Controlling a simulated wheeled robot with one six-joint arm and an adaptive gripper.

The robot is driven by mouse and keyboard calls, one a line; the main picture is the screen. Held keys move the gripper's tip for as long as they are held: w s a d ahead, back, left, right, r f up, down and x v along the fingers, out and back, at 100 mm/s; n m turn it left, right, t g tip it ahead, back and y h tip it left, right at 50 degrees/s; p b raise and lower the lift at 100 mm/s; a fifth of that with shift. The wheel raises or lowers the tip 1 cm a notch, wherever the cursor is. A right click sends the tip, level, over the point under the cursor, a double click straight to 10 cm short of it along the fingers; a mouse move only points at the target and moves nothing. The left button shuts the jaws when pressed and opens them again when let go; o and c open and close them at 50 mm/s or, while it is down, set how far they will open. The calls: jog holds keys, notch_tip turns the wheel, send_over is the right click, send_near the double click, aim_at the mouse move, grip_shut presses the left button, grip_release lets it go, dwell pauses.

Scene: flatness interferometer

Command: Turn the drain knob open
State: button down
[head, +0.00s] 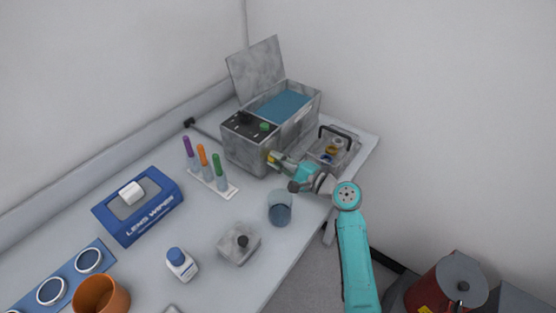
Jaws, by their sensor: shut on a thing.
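A grey metal bath (297,130) with blue liquid and a raised lid (256,72) stands at the back of the bench. Its front panel carries dark and green controls. A small yellow part, which I take for the drain knob (270,156), shows low on the bath's right front side. My gripper (275,159) reaches in from the right and is shut on this knob. The fingers hide most of the knob, so I cannot tell how far it is turned.
A metal basket (345,160) with a black handle stands just right of my gripper. A bluish cup (280,208), a small grey box with a black knob (239,243) and a rack of coloured tubes (228,190) stand nearer. The bench's right edge runs beneath my arm.

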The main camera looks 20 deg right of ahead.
jog(key=shift+n, duration=0.4)
jog(key=c, duration=1.1)
grip_release()
jog(key=shift+a, duration=0.1)
jog(key=v, duration=1.2)
